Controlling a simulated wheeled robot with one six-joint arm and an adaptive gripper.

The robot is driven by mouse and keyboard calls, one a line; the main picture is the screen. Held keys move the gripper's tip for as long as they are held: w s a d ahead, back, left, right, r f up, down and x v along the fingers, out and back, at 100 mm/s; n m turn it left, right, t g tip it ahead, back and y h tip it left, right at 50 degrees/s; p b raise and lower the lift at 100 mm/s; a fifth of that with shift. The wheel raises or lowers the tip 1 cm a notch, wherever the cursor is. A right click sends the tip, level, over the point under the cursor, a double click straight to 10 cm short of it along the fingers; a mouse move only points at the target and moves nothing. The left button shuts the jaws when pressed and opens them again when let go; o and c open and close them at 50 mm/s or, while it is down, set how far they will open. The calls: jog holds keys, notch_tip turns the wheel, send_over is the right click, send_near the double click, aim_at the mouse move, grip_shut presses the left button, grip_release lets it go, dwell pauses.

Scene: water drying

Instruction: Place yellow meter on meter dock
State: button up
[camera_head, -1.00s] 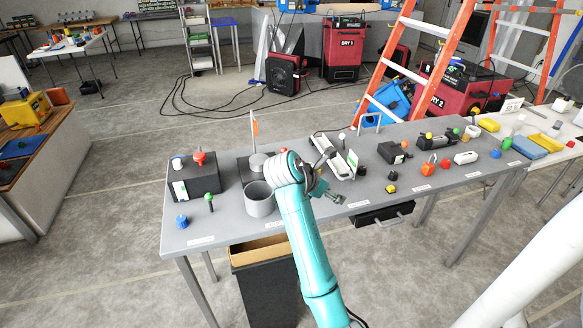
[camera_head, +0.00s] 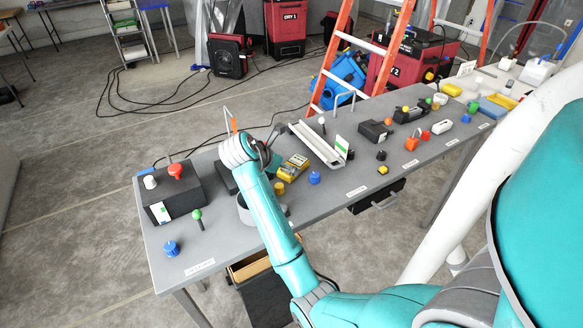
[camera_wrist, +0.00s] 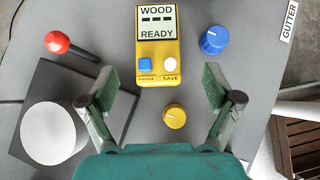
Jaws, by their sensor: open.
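The yellow meter (camera_head: 293,167) lies on the grey table beside my arm's end. In the wrist view the meter (camera_wrist: 158,75) shows a "WOOD READY" screen, with a blue and a white button below. My gripper (camera_wrist: 160,88) is open, with one finger on each side of the meter's lower end in the picture and nothing held. A yellow knob (camera_wrist: 174,116) stands just below the meter, between the fingers. In the head view my arm hides most of the gripper. I cannot tell which thing is the meter dock.
A blue knob (camera_wrist: 214,40) stands right of the meter. A white gutter (camera_head: 318,145) lies behind the meter. A dark box with a red button (camera_head: 174,196) stands at the table's left.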

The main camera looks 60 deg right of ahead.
aim_at(293, 164)
jog(key=shift+d+r+x, duration=0.15)
jog(key=shift+x, duration=1.35)
jog(key=shift+d+r+x, duration=0.15)
jog(key=shift+x, duration=1.35)
jog(key=shift+w, duration=0.1)
jog(key=c, duration=1.5)
jog(key=shift+r, duration=0.15)
jog(key=shift+c, duration=0.4)
